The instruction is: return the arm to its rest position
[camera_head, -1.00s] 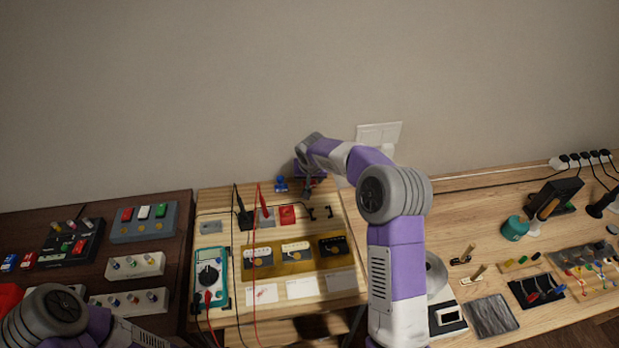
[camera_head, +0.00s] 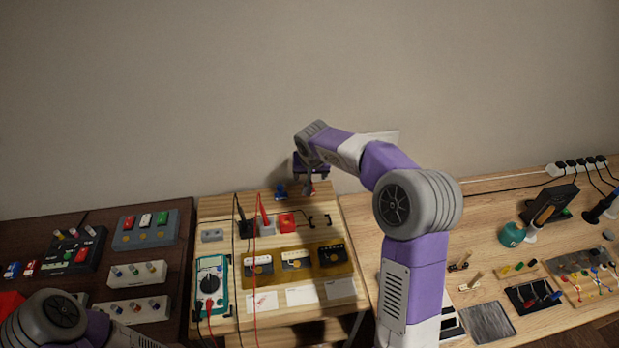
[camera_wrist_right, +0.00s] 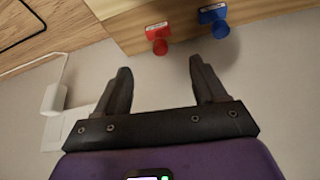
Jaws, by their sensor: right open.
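My right arm (camera_head: 415,275) rises from the bottom right in the head view and bends left over the back of the middle bench. Its gripper (camera_head: 308,185) points down near the bench's back edge, where its jaws are small and partly hidden. In the right wrist view the right gripper (camera_wrist_right: 160,85) has its two dark fingers spread with nothing between them. A red knob (camera_wrist_right: 158,36) and a blue knob (camera_wrist_right: 213,18) on the wooden edge lie beyond the fingertips, apart from them. My left arm (camera_head: 55,320) shows at the bottom left; its gripper is out of frame.
The right bench holds a black stand (camera_head: 550,205) and a teal jar (camera_head: 511,235). Open wall lies behind.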

